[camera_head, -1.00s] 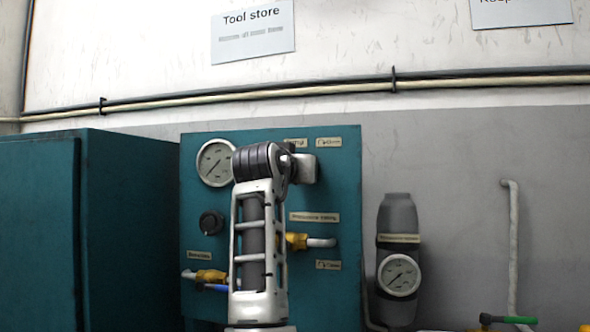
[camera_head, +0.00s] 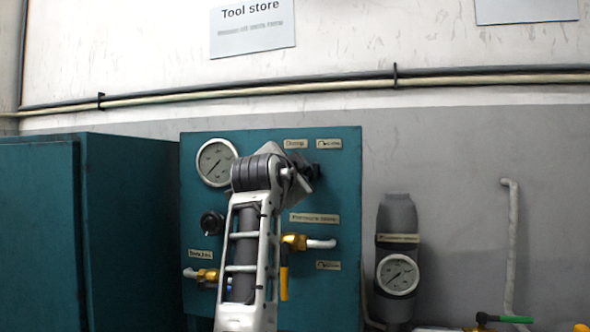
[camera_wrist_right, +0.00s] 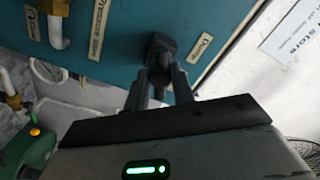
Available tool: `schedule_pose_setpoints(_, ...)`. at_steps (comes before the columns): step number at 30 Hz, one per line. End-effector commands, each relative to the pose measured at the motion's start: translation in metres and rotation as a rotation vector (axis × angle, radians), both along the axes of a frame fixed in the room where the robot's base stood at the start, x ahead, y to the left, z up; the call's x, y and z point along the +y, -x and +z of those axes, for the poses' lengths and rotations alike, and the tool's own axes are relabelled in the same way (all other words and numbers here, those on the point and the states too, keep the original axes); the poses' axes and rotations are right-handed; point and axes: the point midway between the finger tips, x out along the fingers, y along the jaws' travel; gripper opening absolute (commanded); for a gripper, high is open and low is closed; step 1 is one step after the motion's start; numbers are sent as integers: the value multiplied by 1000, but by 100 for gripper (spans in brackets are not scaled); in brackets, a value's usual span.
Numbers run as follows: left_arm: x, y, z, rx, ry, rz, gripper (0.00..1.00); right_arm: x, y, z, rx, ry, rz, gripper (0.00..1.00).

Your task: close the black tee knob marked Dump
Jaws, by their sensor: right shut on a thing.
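The black tee knob (camera_wrist_right: 162,43) stands out from the teal panel beside the Dump label (camera_wrist_right: 198,48) in the right wrist view. My right gripper (camera_wrist_right: 160,76) is shut on the knob, one dark finger on each side of its stem. In the head view the knob (camera_head: 314,171) shows only as a dark shape below the Dump label (camera_head: 295,144), partly hidden by my right wrist. My left gripper is not in view.
The teal panel (camera_head: 340,195) also carries a gauge (camera_head: 216,162), a dark knob (camera_head: 212,223) and yellow-bodied valves (camera_head: 293,242) close to my right arm. A teal cabinet (camera_head: 40,230) stands left. A grey cylinder with a gauge (camera_head: 398,274) stands right.

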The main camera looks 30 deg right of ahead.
Motion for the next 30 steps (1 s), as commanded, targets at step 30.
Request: schedule_pose_setpoints(30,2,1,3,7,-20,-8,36,0,0,-1,-324,-278,-1,2)
